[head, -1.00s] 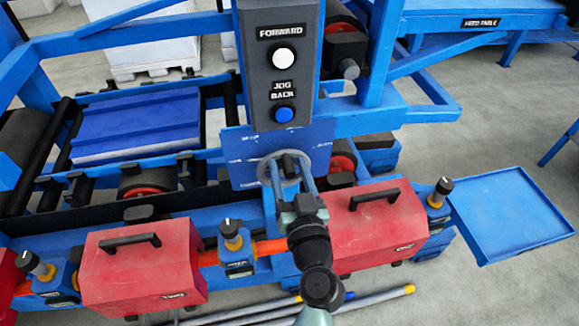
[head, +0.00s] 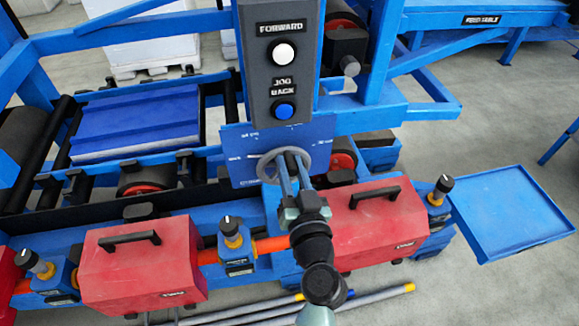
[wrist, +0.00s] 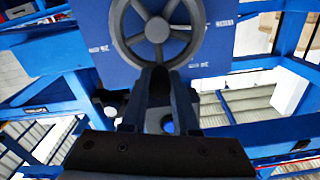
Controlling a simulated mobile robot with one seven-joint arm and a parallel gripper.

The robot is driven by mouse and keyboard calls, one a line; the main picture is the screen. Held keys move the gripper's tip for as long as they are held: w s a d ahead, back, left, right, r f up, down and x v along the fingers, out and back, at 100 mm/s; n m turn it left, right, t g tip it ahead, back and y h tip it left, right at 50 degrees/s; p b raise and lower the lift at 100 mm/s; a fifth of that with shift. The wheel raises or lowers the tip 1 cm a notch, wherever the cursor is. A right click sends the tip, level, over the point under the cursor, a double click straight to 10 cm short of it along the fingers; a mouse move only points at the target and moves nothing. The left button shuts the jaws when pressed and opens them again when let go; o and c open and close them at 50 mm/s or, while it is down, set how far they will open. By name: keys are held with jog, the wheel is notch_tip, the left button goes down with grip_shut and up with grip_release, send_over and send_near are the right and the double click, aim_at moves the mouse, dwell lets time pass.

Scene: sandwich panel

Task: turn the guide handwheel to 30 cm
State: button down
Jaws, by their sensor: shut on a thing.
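The guide handwheel (head: 268,166) is a grey spoked ring in front of a blue scale plate (head: 240,145) with small white markings. In the wrist view the handwheel (wrist: 133,42) shows its spokes and hub, with the plate (wrist: 92,25) behind it. My gripper (head: 290,158) reaches up to the wheel and is shut on its rim, at the right side in the head view. In the wrist view my gripper (wrist: 158,78) meets the lower part of the rim. The scale's markings are too small to read surely, and the fingers hide part of the rim.
A dark control box (head: 280,60) with FORWARD and JOG BACK buttons hangs just above the wheel. Red covers (head: 140,265) with black handles and blue clamps with dark knobs (head: 231,228) line the front. A blue tray (head: 510,215) stands at the right.

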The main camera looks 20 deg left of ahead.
aim_at(309, 165)
jog(key=d+m+b, duration=0.1)
jog(key=m, duration=0.2)
jog(key=w+d+f+m+b, duration=0.1)
jog(key=m, duration=0.2)
jog(key=w+d+f+m+b, duration=0.1)
jog(key=m+b, duration=0.1)
jog(key=m, duration=0.2)
jog(key=shift+d+f, duration=0.1)
jog(key=shift+f, duration=0.15)
jog(key=m, duration=0.2)
jog(key=f+m, duration=0.1)
jog(key=m, duration=0.1)
jog(key=f+m, duration=0.1)
jog(key=shift+w+d+f+m+b, duration=0.1)
jog(key=shift+w+d+m+b, duration=0.2)
jog(key=shift+d+m+b, duration=0.1)
jog(key=shift+s+a+f+m, duration=0.1)
jog(key=shift+f+m, duration=0.4)
jog(key=shift+m, duration=0.5)
jog(key=shift+f+m, duration=0.45)
jog(key=shift+m, duration=0.55)
jog(key=c, duration=0.7)
grip_release()
